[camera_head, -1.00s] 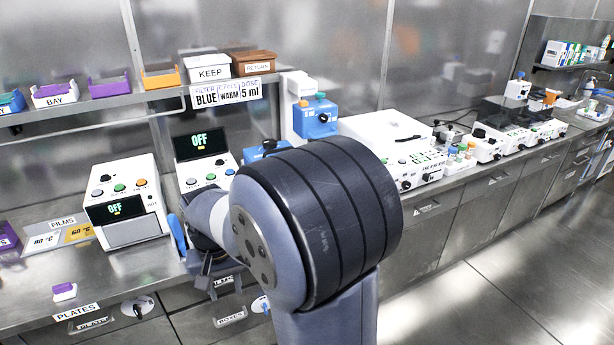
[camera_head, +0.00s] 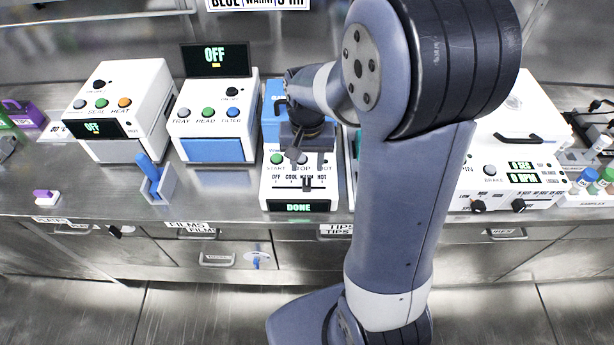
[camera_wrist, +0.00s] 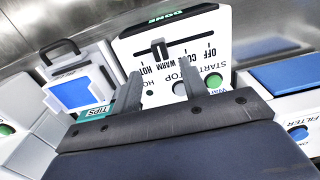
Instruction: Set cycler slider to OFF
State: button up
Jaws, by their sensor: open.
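The cycler (camera_head: 270,187) is a white device with a green START button, a STOP button and a display reading DONE. Its slider (camera_wrist: 158,47) has a dark handle in a slot marked OFF, COOL, WARM and HOT, and stands at about WARM. The slider also shows in the head view (camera_head: 307,184). My gripper (camera_head: 302,152) is over the cycler, pointing down toward its front panel. In the wrist view my gripper (camera_wrist: 161,82) has its two dark fingers apart, with nothing held between them. The fingertips are short of the slider handle in that picture. My arm hides part of the cycler's rear.
Left of the cycler stand a device with a blue panel (camera_head: 213,150) and a sealer (camera_head: 100,150); a blue-handled item in a holder (camera_head: 155,183) is in front. A white device with knobs (camera_head: 520,160) stands right. The counter's front edge runs below.

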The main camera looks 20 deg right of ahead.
aim_at(307, 181)
notch_tip(307, 181, down, 7)
jog(key=shift+r, duration=0.1)
jog(key=shift+c, duration=0.4)
grip_shut()
dwell(0.4)
